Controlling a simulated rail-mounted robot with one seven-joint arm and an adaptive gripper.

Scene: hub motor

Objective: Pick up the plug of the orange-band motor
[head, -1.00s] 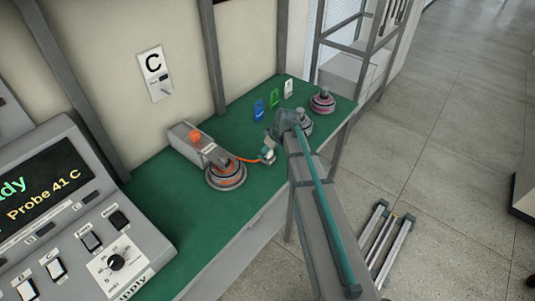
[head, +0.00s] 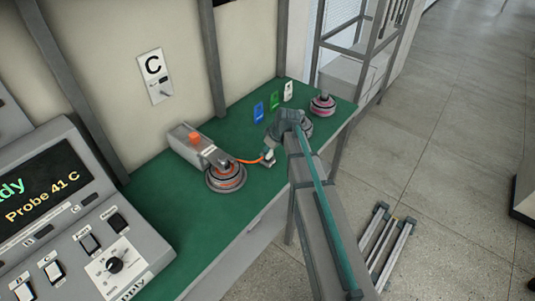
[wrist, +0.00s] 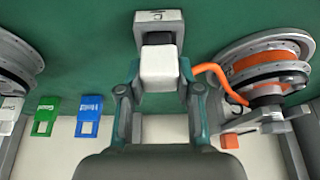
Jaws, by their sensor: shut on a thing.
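The orange-band motor (head: 226,178) sits on the green bench mat, and it also shows at the right of the wrist view (wrist: 265,65). An orange cable (head: 248,161) runs from it to a white plug (wrist: 158,62). My gripper (wrist: 160,72) is shut on the plug, with one finger on each side of it. In the head view, my gripper (head: 268,156) is just right of the motor, and little of the plug can be made out. A grey block with a dark part (wrist: 158,18) is directly beyond the plug; whether they touch is unclear.
A pink-band motor (head: 322,106) stands at the far right of the bench. Blue (head: 258,112), green (head: 275,100) and white (head: 288,91) tags line the back. A supply console (head: 75,230) fills the left.

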